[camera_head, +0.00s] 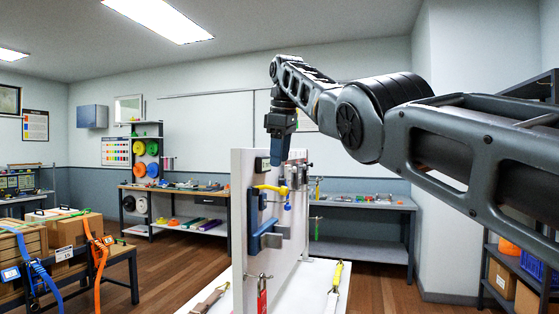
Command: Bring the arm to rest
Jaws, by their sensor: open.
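My arm (372,112) reaches in from the right edge, stretched out high across the picture. Its far end bends down over the top of the white strap wall panel (246,245). My gripper (279,160) points down at the panel's top edge, and its fingertips are small and partly lost against the panel. Nothing shows held in it. I cannot tell whether it touches the panel.
The panel carries a yellow fitting (270,188), a blue bracket (262,236) and a red hanging piece (262,298). Straps lie on the white base (318,290). A table with boxes (78,232) stands left. Benches line the back wall.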

